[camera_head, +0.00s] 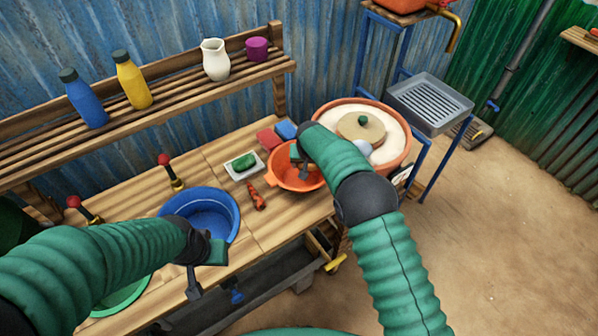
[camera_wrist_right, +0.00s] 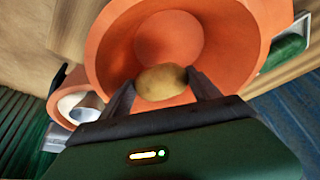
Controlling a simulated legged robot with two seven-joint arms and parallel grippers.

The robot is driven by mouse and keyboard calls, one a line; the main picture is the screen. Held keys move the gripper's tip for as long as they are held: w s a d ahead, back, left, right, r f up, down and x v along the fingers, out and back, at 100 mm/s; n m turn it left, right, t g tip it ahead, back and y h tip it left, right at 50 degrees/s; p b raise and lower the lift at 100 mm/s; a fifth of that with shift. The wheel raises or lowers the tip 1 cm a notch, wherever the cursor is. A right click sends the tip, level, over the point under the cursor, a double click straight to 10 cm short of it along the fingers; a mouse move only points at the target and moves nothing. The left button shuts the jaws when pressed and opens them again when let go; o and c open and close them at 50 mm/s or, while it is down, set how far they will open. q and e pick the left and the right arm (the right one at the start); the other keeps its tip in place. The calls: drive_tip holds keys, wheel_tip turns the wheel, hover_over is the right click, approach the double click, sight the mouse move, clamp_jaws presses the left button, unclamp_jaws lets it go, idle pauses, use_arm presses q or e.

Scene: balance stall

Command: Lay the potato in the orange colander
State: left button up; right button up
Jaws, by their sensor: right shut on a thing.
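The orange colander (camera_head: 284,178) stands on the wooden bench at its right part, and its bowl fills much of the right wrist view (camera_wrist_right: 235,45). My right gripper (camera_head: 304,172) is over the colander. In the wrist view the brown potato (camera_wrist_right: 162,82) sits between my right fingertips, which are shut on it, with the colander's inside behind it. I cannot tell whether the potato touches the colander. My arm and gripper hide the potato in the head view. My left gripper (camera_head: 196,277) is by the front of the blue basin; its finger opening is unclear.
The blue basin (camera_head: 232,205) stands left of the colander. A large orange tub (camera_head: 400,158) stands right of the colander. Bottles stand on the shelf behind.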

drive_tip(key=o, duration=1.5)
drive_tip(key=b+v, duration=0.1)
drive_tip(key=v, duration=1.6)
drive_tip(key=s+d+f, duration=0.2)
drive_tip(key=s+d, duration=0.3)
drive_tip(key=s, duration=0.4)
drive_tip(key=s+d+f+g, duration=0.1)
drive_tip(key=s+d+f, duration=0.2)
drive_tip(key=s+d, duration=0.3)
drive_tip(key=s+d+f+g, duration=0.1)
drive_tip(key=s+d+f, duration=0.2)
drive_tip(key=s, duration=1.1)
drive_tip(key=shift+d, duration=1.2)
